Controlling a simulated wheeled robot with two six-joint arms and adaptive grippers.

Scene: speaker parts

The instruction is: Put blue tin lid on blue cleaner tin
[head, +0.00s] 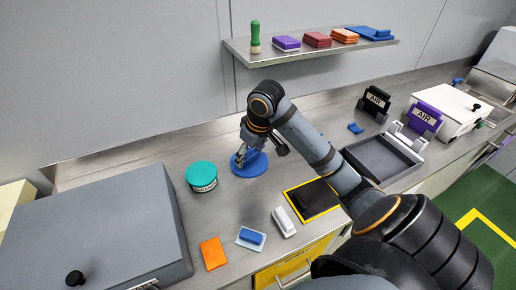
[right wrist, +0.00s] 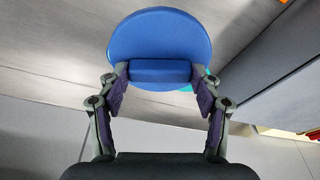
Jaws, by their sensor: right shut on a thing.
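The blue tin lid (head: 240,170) is a flat round disc with a block-shaped grip on top. My right gripper (head: 252,150) is over it in the head view. In the right wrist view the lid (right wrist: 160,35) lies ahead of my right gripper (right wrist: 160,74), whose fingers are shut on the block grip from both sides. I cannot tell whether the lid touches anything below. No blue cleaner tin shows; anything under the lid is hidden. A tin with a teal lid (head: 202,175) stands just left of the blue lid. My left gripper is not in view.
A big grey box (head: 95,235) fills the bench's left. An orange block (head: 213,253), a blue-and-white block (head: 251,238), a white block (head: 284,222) and a yellow-edged black mat (head: 313,202) lie along the front. A grey tray (head: 380,160) is right. A shelf (head: 270,58) hangs behind.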

